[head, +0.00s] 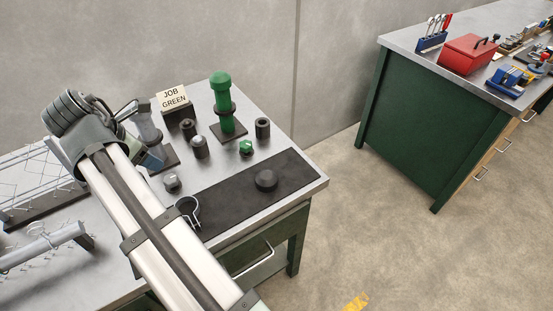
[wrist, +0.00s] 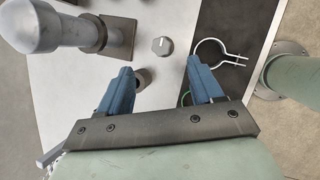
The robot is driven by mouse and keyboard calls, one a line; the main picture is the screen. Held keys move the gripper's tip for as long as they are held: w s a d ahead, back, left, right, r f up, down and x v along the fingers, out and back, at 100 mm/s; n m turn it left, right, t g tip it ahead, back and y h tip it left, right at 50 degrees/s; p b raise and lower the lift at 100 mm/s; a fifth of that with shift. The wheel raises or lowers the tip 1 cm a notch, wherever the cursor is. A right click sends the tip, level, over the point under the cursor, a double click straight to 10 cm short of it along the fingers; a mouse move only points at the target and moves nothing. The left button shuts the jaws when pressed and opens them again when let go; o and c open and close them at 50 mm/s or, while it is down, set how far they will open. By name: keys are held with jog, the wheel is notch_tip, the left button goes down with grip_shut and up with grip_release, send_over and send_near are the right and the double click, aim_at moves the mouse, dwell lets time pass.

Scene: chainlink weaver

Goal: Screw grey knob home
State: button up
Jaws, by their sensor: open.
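The grey knob (head: 172,182), small and round with a white mark on top, sits on the metal bench top near the black mat. In the wrist view the grey knob (wrist: 162,46) shows just beyond and between the fingertips, apart from both. My gripper (wrist: 160,66) has two blue fingers spread wide with nothing held. In the head view my gripper (head: 152,160) is partly hidden by my arm, just left of and behind the knob. A grey post with a domed cap (head: 148,125) stands close behind it, and this post (wrist: 35,25) fills the wrist view's upper left.
A green post (head: 222,100), a green knob (head: 246,147) and several dark cylinders (head: 263,128) stand behind. A black knob (head: 265,180) and a ring clamp (head: 187,208) lie at the black mat (head: 225,197). A sign (head: 172,97) reads JOB GREEN. Wire mesh is at left.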

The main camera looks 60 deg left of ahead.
jog(key=w+d+f+m+t+h, duration=0.1)
jog(key=w+d+f+m, duration=0.1)
jog(key=w, duration=0.7)
jog(key=w+d+f+m+t+h, duration=0.1)
jog(key=w+d+f, duration=0.3)
jog(key=w, duration=0.5)
jog(key=w+d+f+m+t+h, duration=0.1)
jog(key=w+d+f+m, duration=0.2)
jog(key=w, duration=0.6)
jog(key=shift+w+d+f+m, duration=0.1)
jog(key=shift+d+f+m, duration=0.1)
jog(key=shift+d+m, duration=0.45)
jog(key=shift+w+d, duration=0.25)
jog(key=shift+w, duration=0.45)
